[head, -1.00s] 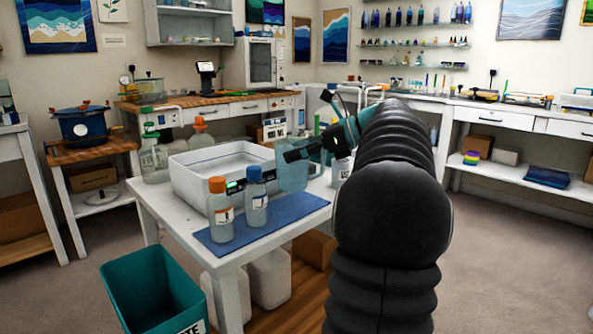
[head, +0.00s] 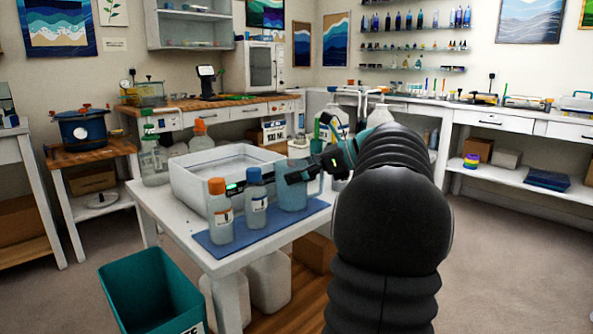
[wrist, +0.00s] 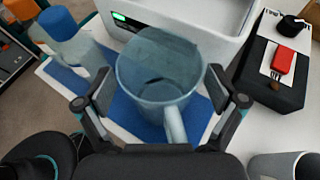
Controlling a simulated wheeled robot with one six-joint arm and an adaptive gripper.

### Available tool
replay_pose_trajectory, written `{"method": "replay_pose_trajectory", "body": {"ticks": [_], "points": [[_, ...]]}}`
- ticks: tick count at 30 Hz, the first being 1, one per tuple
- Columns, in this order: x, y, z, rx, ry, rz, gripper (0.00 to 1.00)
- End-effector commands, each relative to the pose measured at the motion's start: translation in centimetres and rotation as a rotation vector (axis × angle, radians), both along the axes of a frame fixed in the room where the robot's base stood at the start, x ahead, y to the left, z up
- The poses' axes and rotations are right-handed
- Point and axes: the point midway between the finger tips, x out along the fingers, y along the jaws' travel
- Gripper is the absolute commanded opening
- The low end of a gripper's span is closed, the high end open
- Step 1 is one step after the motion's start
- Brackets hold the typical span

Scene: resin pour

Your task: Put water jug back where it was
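The water jug (head: 292,196) is translucent blue-grey and stands upright on the blue mat (head: 228,243), right of the two bottles. It also shows in the wrist view (wrist: 150,82), with its handle toward my gripper. My gripper (head: 300,172) is at the jug's upper part. In the wrist view my gripper's fingers (wrist: 160,92) are spread on either side of the jug, with a narrow gap at each side. Part of the jug is hidden behind a finger in the head view.
An orange-capped bottle (head: 220,212) and a blue-capped bottle (head: 256,199) stand on the mat close left of the jug. A white basin (head: 190,187) is behind. A black box with a red item (wrist: 283,60) is at right in the wrist view. A teal bin (head: 150,290) stands on the floor.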

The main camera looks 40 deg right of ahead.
Motion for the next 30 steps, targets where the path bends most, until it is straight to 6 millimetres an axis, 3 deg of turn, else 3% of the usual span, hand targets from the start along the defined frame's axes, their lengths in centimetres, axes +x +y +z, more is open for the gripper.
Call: {"method": "replay_pose_trajectory", "body": {"ticks": [14, 30], "points": [[-0.5, -0.5, 0.7, 0.0, 0.0, -0.003, 1.0], [-7.7, -5.8, 4.3, 0.0, 0.0, -0.003, 1.0]]}}
